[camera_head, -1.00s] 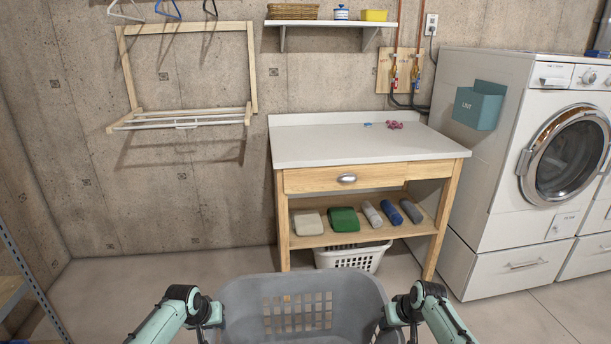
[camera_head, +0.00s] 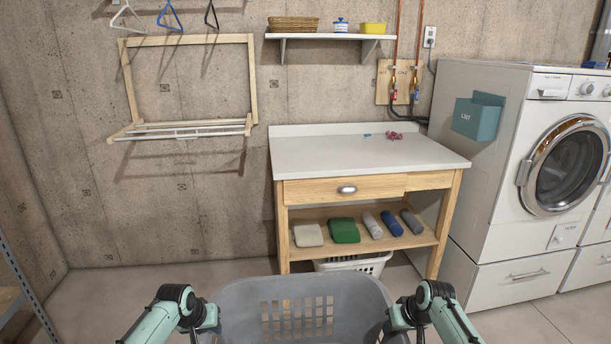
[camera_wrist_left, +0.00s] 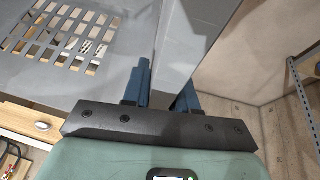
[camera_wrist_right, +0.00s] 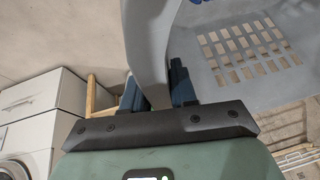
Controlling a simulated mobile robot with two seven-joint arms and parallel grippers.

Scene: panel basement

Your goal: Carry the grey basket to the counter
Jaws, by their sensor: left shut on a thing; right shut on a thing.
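The grey basket (camera_head: 255,300) is held upright in front of me at the bottom of the head view, with slotted walls. My left gripper (camera_head: 212,318) is at its left side; the left wrist view shows its blue fingers (camera_wrist_left: 162,92) shut on the basket wall (camera_wrist_left: 120,75). My right gripper (camera_head: 392,316) is at its right side; the right wrist view shows its fingers (camera_wrist_right: 155,88) shut on the wall (camera_wrist_right: 205,85). The counter (camera_head: 350,155) has a white top and wooden frame and stands ahead, beyond the basket. The basket's bottom is out of view.
Small blue and pink items (camera_head: 395,136) lie at the counter top's back right; the rest is bare. A white basket (camera_head: 365,263) sits under the counter, below a shelf of folded cloths (camera_head: 343,230). A washer (camera_head: 500,170) stands right, a drying rack (camera_head: 185,130) hangs left.

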